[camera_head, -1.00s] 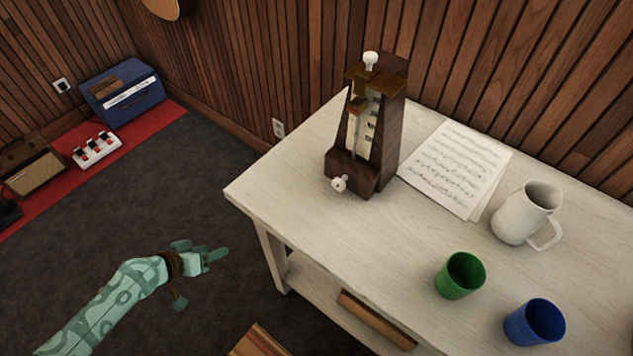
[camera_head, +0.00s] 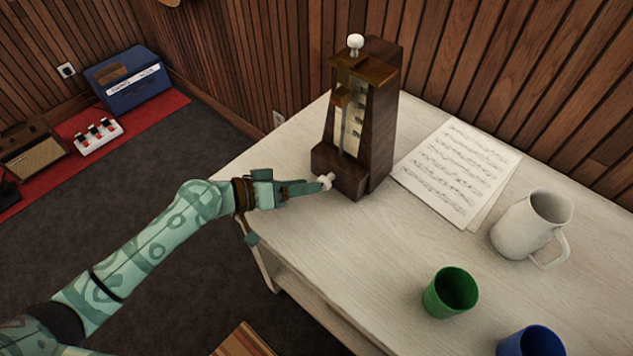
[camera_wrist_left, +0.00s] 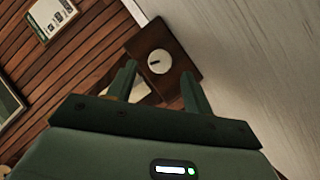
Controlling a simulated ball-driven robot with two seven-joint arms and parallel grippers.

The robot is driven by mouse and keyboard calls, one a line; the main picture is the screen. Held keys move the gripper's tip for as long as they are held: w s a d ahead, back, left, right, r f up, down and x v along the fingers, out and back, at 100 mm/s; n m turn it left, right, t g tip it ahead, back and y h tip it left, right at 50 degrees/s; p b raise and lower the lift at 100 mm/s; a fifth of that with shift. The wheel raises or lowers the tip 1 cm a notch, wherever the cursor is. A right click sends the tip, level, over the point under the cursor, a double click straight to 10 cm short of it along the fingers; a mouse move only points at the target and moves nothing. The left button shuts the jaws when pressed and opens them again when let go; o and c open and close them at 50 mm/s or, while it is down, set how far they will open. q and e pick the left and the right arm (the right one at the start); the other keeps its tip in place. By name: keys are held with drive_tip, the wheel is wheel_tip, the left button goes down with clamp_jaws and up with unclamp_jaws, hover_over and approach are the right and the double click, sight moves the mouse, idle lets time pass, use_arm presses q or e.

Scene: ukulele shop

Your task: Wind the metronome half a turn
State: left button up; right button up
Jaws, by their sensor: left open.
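The brown wooden metronome (camera_head: 375,130) stands upright on the white table's left part. A white knob tops it, and a white winding key (camera_head: 327,181) sticks out low on its side. My left gripper (camera_head: 315,186) is open at the key, its fingertips close to it in the head view. In the left wrist view, the round white key (camera_wrist_left: 160,62) with a dark slot mark lies beyond and between the two fingers. I cannot tell whether the fingers touch it. My right gripper is not in view.
The white table (camera_head: 350,260) also holds sheet music (camera_head: 455,170), a white pitcher (camera_head: 525,225), a green cup (camera_head: 450,293) and a blue cup (camera_head: 533,343). The tabletop in front of the metronome is clear. A wood-panelled wall stands behind.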

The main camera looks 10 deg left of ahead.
sight(326, 185)
use_arm(q)
drive_tip(key=x, duration=0.3)
drive_tip(key=shift+w+d, duration=0.1)
drive_tip(key=shift+d+f, duration=0.1)
drive_tip(key=shift+d, duration=0.05)
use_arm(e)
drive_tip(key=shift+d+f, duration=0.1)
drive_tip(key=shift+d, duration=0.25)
use_arm(q)
drive_tip(key=shift+c, duration=0.3)
drive_tip(key=c, duration=0.9)
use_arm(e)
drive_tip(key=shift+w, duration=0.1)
